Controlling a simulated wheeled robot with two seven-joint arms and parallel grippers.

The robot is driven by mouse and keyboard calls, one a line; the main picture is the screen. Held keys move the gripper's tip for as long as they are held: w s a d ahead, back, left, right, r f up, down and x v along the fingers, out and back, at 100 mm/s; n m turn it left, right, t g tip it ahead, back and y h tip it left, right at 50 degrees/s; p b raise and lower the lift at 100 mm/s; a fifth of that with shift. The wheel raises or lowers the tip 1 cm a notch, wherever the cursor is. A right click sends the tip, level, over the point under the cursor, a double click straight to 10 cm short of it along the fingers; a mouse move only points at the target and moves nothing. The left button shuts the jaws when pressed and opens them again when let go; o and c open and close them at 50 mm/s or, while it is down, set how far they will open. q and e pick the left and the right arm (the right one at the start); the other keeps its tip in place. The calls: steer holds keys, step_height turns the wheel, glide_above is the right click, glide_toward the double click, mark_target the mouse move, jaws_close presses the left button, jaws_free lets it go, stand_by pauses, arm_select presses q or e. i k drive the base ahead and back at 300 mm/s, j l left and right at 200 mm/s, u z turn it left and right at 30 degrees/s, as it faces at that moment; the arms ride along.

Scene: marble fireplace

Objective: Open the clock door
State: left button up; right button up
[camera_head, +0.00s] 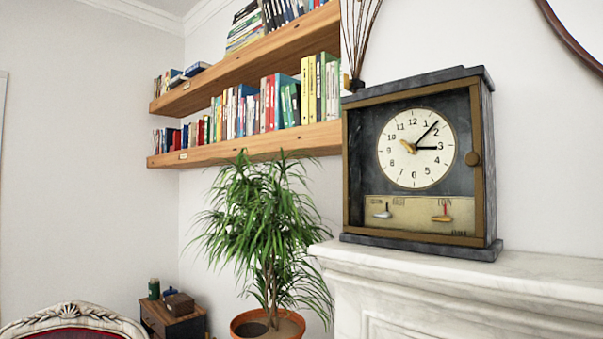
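The clock (488,160) is a dark box standing upright on the white marble mantel, right of the middle of the head view. Its door (477,205) is a brass-coloured frame on the front and looks closed. Neither of my grippers is in view.
The marble mantel (545,275) has bare room right of the clock. A dark vase with thin twigs (355,45) stands behind the clock's left side. A potted plant (265,230) stands left of the mantel. Wooden bookshelves (240,146) hang on the wall at left.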

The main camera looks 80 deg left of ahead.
mark_target(475, 160)
steer(key=u, duration=2.05)
